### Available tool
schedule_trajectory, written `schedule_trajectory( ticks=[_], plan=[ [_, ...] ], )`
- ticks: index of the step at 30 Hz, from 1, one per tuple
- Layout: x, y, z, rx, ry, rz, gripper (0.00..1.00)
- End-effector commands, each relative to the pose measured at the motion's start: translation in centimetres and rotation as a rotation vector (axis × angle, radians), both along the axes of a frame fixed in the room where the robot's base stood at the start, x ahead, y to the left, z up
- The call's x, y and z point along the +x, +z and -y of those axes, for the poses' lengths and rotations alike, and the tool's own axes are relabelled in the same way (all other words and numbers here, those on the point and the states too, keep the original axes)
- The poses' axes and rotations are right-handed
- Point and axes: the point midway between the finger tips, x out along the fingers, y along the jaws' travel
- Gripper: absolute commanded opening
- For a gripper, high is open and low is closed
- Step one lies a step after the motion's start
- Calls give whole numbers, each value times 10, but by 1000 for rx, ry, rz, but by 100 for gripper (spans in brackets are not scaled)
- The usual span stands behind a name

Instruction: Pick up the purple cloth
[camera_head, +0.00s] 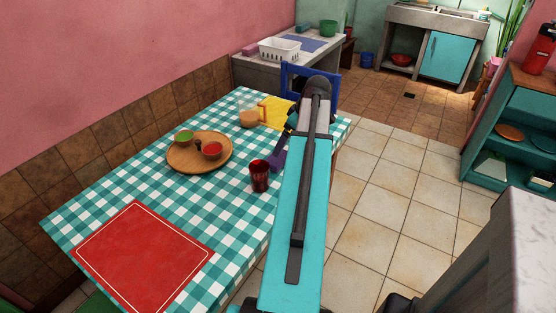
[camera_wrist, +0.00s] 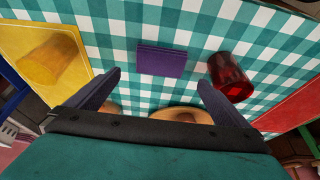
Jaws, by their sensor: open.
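The purple cloth (camera_wrist: 162,60) is a small, flat folded rectangle lying on the teal-and-white checked tablecloth, seen in the upper middle of the wrist view. My gripper (camera_wrist: 159,79) is open and empty, its two dark fingers spread wide. In the wrist picture the cloth shows between and just beyond the fingertips; their height above it is hard to tell.
A dark red cup (camera_wrist: 231,77) stands right of the cloth in the wrist view. A glass (camera_wrist: 48,62) on a yellow mat (camera_wrist: 75,25) is to the left. A round wooden tray (camera_head: 187,157) holds two small bowls. A red placemat (camera_head: 143,258) and blue chair (camera_head: 301,70) are nearby.

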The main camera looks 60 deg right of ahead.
Motion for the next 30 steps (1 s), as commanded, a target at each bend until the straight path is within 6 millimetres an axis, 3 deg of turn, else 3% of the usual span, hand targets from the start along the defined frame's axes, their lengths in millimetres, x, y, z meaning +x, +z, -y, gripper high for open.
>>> schedule_trajectory(
  ticks=[13,30],
  plan=[
    [17,-43,0,0,-1,-1,100],
    [19,-49,1,0,-2,0,100]
  ],
)
